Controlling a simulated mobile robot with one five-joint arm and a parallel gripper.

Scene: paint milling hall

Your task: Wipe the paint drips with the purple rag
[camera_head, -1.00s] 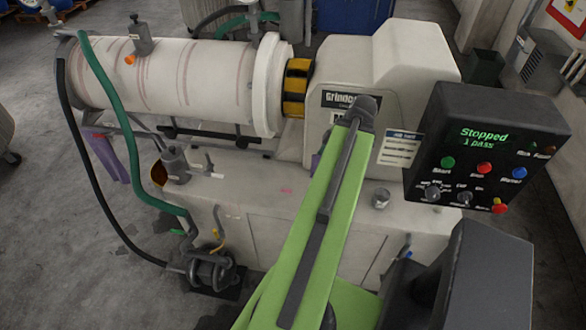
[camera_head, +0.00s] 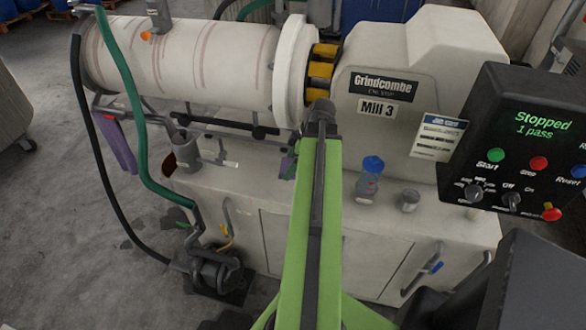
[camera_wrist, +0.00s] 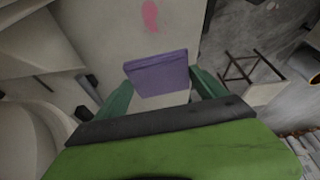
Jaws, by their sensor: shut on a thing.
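My gripper (camera_wrist: 158,88) is shut on the purple rag (camera_wrist: 157,70), which sits flat between its two green fingers in the wrist view. A pink paint drip (camera_wrist: 150,15) lies on the pale surface past the rag's far edge, apart from it. No drip shows clearly there.
The mill barrel (camera_head: 215,65) rises behind the bench. A blue-lidded jar (camera_head: 368,182) and a small grey can (camera_head: 410,200) stand right of my arm. Another purple cloth (camera_head: 118,145) hangs under the barrel. The control panel (camera_head: 520,150) is at right.

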